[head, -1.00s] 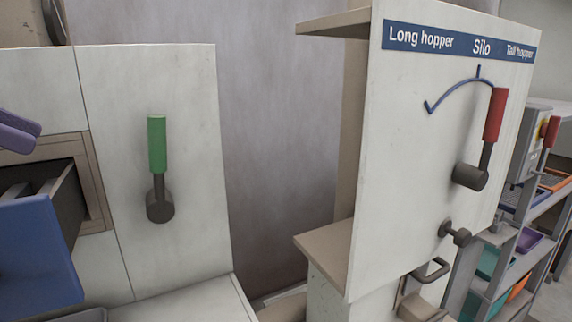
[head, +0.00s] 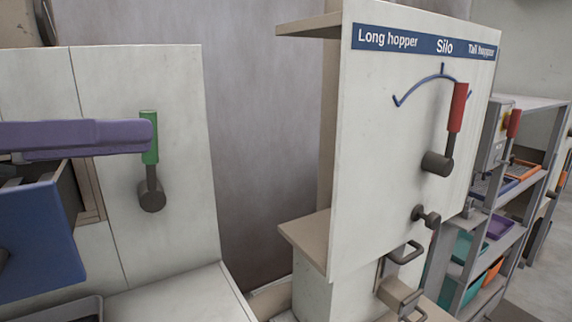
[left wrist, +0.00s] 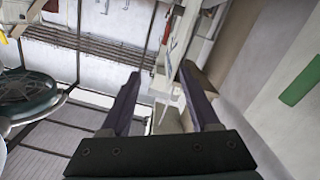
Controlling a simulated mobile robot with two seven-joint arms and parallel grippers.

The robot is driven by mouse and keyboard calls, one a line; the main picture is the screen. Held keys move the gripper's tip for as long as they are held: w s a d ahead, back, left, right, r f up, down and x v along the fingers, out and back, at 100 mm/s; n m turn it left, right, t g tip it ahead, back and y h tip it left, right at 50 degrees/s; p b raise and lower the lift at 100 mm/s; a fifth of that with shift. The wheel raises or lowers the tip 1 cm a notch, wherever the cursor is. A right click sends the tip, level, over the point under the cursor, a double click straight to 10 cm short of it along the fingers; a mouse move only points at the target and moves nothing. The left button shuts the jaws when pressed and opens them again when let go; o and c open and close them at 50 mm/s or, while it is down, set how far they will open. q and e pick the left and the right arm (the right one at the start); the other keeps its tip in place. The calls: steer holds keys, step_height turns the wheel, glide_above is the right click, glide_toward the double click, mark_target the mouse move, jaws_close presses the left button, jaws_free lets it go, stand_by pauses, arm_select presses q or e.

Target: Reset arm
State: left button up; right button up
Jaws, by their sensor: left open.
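My left gripper (head: 148,134) comes in from the left in the head view, with purple fingers. Its tip overlaps part of the green-handled lever (head: 151,186) on the white panel. In the left wrist view my left gripper (left wrist: 160,72) is open, with nothing between its fingers. A green handle (left wrist: 300,83) shows there at the right edge, outside the fingers. The green lever points up. My right gripper is in neither view.
The silo panel (head: 385,190) with a red-handled lever (head: 457,108) stands to the right. A blue drawer front (head: 35,250) is at the lower left. Shelves with bins (head: 500,226) stand at far right. A dark round seat-like object (left wrist: 38,95) is left in the wrist view.

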arm_select(q)
steer(key=s+a+f+g+y, duration=0.15)
steer(key=s+f+y, duration=0.3)
steer(key=f, duration=0.45)
steer(key=s+a+f+g+y, duration=0.1)
steer(key=s+f+g+y, duration=0.3)
steer(key=f, duration=0.5)
steer(key=s+a+f+n+t+y, duration=0.1)
steer(key=s+a+f+n+y, duration=0.2)
steer(key=s+a+y, duration=0.7)
steer(key=s+d+f+n+h, duration=0.1)
steer(key=s+d+n+h, duration=0.2)
steer(key=d, duration=0.5)
step_height(320, 180, up, 31)
steer(key=w+p, duration=0.1)
steer(key=p, duration=3)
steer(key=shift+w+h, duration=0.2)
steer(key=shift+h, duration=0.25)
